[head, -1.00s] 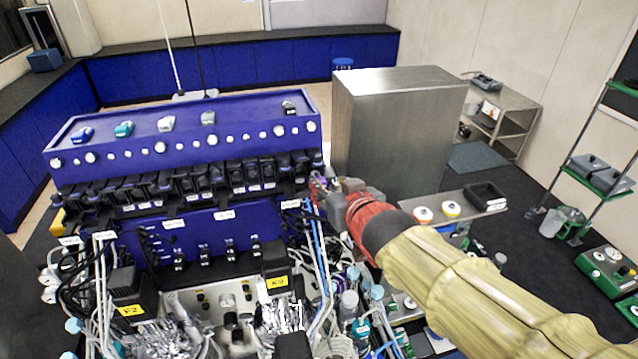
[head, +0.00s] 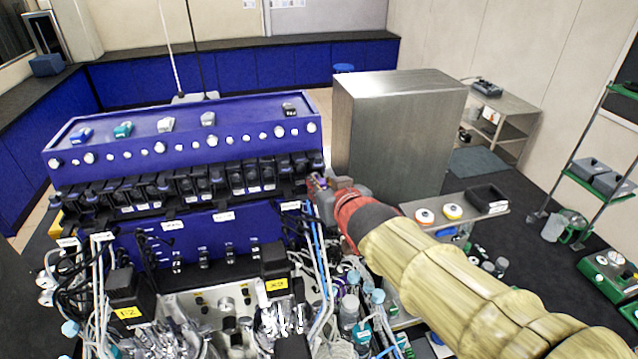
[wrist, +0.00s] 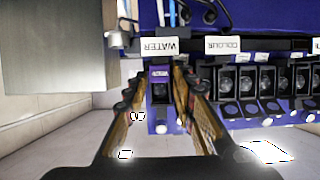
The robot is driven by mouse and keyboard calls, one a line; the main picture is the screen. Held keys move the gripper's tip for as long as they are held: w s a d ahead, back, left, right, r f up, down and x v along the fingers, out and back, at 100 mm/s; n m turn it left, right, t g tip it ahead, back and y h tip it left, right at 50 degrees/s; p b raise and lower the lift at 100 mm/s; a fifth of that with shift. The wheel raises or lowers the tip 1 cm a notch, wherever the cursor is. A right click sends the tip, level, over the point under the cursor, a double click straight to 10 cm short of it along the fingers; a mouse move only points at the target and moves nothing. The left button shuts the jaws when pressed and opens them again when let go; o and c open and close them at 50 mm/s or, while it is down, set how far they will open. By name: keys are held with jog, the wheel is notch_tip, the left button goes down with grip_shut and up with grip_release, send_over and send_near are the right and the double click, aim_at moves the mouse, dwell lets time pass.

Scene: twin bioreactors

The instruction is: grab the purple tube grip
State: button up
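In the wrist view, a dark block with a small purple face (wrist: 161,73) lies between the fingertips, below a white label that reads WATER upside down (wrist: 159,47). I take the purple face to be the purple tube grip, but its shape is hard to make out. My gripper (wrist: 158,84) is open, with one finger on each side of the block and gaps showing. I cannot tell whether either finger touches it. In the head view my gripper (head: 318,185) is at the right end of the blue reactor housing, and the grip is mostly hidden there.
The blue housing (head: 190,118) carries a row of black pump heads. Tubes and cables (head: 318,250) hang close below my gripper. A steel cabinet (head: 395,130) stands just behind it. A small shelf (head: 455,212) with round pieces is at the right.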

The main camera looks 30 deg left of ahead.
grip_shut()
jog(key=shift+r, duration=0.15)
dwell(0.4)
